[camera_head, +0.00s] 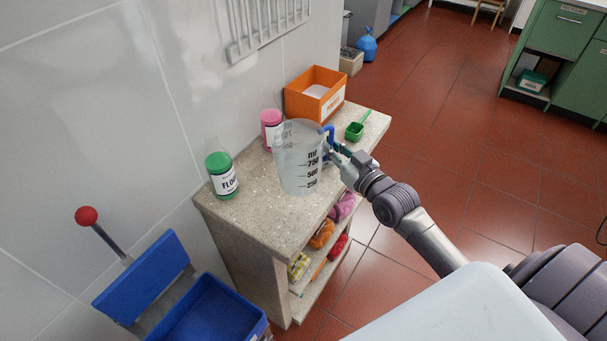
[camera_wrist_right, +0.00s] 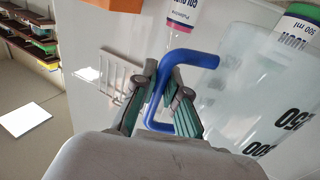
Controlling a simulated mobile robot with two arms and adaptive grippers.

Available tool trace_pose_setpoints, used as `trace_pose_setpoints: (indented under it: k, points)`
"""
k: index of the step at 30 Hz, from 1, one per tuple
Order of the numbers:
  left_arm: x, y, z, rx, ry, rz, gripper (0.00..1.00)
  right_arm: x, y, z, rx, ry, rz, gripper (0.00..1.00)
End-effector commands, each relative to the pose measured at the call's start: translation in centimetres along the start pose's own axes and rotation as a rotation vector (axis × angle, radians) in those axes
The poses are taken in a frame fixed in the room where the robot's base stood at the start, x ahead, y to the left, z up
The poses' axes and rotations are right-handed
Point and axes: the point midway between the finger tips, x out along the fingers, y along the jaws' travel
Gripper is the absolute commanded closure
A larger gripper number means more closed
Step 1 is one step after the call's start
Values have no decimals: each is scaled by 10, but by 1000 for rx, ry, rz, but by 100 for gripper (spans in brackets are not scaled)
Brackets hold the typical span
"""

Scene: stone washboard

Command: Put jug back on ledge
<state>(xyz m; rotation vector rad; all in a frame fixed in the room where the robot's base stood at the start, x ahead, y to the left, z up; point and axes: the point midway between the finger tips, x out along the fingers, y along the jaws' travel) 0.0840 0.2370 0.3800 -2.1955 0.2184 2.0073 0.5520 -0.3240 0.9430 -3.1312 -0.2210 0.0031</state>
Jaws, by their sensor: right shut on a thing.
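The jug (camera_head: 297,165) is a clear measuring jug with black volume marks and a blue handle. It is upright in the head view, over the stone ledge (camera_head: 262,222); I cannot tell whether its base touches the top. My right gripper (camera_head: 334,152) is at the handle on the jug's right side. In the right wrist view the fingers (camera_wrist_right: 161,92) are shut on the blue handle (camera_wrist_right: 190,60), and the clear jug wall (camera_wrist_right: 250,85) is at the right. My left gripper is not in view.
The front-left top is clear. A blue bin (camera_head: 215,312) is at lower left.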

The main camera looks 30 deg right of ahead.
Motion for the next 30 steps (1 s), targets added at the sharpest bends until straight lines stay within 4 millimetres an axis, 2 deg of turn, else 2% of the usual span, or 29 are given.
trace_pose_setpoints:
  k: [1,3,9,12,20,30]
  points:
    - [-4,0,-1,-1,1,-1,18,5,-12,4,9,2,0,100]
    - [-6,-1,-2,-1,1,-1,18,10,-26,14,7,2,1,100]
    - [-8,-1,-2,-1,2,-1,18,18,-48,30,1,1,0,100]
    - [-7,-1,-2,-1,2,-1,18,18,-51,36,-1,1,-1,100]
    - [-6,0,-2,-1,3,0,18,18,-50,70,-1,0,-1,100]
    - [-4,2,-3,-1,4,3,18,18,-50,74,-1,1,-1,100]
